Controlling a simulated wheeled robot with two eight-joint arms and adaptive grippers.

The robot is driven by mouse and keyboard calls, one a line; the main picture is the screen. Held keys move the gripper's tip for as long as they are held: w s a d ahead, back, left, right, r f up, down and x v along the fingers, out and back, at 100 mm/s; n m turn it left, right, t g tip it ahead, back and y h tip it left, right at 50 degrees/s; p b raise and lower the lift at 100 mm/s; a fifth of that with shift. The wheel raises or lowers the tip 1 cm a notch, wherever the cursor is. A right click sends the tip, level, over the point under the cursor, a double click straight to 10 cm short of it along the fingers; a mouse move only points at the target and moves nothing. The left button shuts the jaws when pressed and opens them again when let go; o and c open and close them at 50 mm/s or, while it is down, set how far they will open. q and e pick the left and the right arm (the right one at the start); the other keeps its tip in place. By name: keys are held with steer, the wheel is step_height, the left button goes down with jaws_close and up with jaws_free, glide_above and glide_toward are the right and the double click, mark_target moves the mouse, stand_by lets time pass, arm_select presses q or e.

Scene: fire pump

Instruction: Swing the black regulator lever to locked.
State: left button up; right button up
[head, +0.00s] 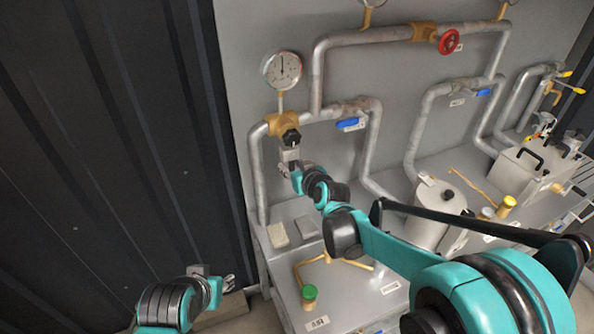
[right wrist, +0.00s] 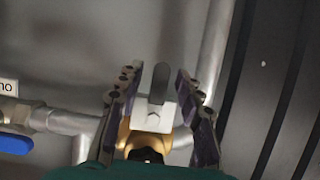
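The black regulator lever (right wrist: 158,82) shows in the right wrist view as a dark upright bar. It rises from a pale block (right wrist: 153,114) on a brass regulator body (right wrist: 150,140). My right gripper (right wrist: 158,76) is open, with one finger on each side of the lever and gaps visible on both sides. In the head view the brass regulator (head: 280,123) with a black knob (head: 291,138) sits on the left pipe, below the gauge. My right gripper (head: 292,163) is just below it and hides the lever there. My left gripper (head: 215,279) is low at left; its fingers are too small to read.
A round gauge (head: 282,69) stands above the regulator. A blue valve handle (head: 349,124) is on the pipe to its right, and a red handwheel (head: 449,42) is higher up. A green-capped fitting (head: 309,293) stands low in front. A dark corrugated wall (head: 110,140) is at left.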

steer(key=v, duration=1.1)
steer(key=shift+s, duration=0.25)
steer(key=shift+d, duration=0.15)
steer(key=s+d+f+m+g+h, duration=0.1)
steer(key=s+d+f, duration=0.3)
steer(key=s, duration=0.3)
steer(key=s+d+f+m+g+h+b, duration=0.1)
steer(key=s+d+f+m+g+h, duration=0.1)
steer(key=s+d, duration=0.3)
steer(key=s+d+f+m+g+h+b, duration=0.1)
steer(key=s+d+f, duration=0.4)
steer(key=s, duration=0.6)
steer(key=shift+d+f+g+h, duration=0.3)
steer(key=shift+f+g+h, duration=0.05)
steer(key=shift+g+h, duration=0.25)
